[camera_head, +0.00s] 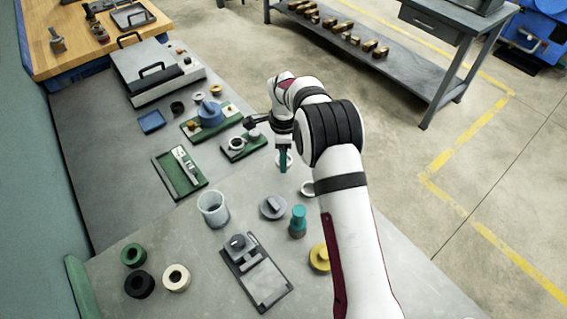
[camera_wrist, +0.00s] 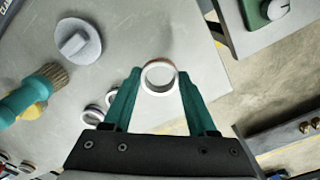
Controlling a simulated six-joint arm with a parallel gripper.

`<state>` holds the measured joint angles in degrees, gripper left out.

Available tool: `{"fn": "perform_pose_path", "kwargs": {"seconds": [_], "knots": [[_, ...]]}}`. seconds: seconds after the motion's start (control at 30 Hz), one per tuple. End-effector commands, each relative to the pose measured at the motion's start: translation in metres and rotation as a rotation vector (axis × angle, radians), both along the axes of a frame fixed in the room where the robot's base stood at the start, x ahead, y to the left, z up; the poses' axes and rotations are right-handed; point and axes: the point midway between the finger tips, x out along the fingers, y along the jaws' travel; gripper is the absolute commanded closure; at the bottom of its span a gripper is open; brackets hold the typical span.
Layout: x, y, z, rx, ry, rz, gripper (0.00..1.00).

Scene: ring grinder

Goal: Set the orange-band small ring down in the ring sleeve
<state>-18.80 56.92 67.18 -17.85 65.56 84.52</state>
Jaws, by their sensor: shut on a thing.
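My gripper (camera_wrist: 158,80) is shut on a small pale ring (camera_wrist: 146,84) with an orange-brown tint on part of its rim. The ring sits between the teal fingertips, above the grey bench. In the head view my gripper (camera_head: 284,162) hangs over the bench's far right edge, and the ring in it is too small to make out well. I cannot tell for certain which thing is the ring sleeve. One small white ring-shaped part (camera_head: 307,188) lies on the bench right of the gripper. Small rings (camera_wrist: 93,115) also show behind the left finger in the wrist view.
A grey knobbed disc (camera_head: 272,208), a teal brush (camera_head: 298,222), a yellow ring (camera_head: 319,258) and a translucent cup (camera_head: 213,209) stand nearby. Green, black and cream rings (camera_head: 176,278) sit at the lower left.

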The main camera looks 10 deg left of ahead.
Motion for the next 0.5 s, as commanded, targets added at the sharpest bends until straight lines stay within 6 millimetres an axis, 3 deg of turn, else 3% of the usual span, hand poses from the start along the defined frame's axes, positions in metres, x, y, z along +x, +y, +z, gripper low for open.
{"fn": "perform_pose_path", "kwargs": {"seconds": [0.3,0.5], "knots": [[-0.015,-0.071,0.046,0.000,-0.002,-0.004,1.00],[-0.023,-0.105,0.067,0.000,-0.001,-0.001,1.00]]}}
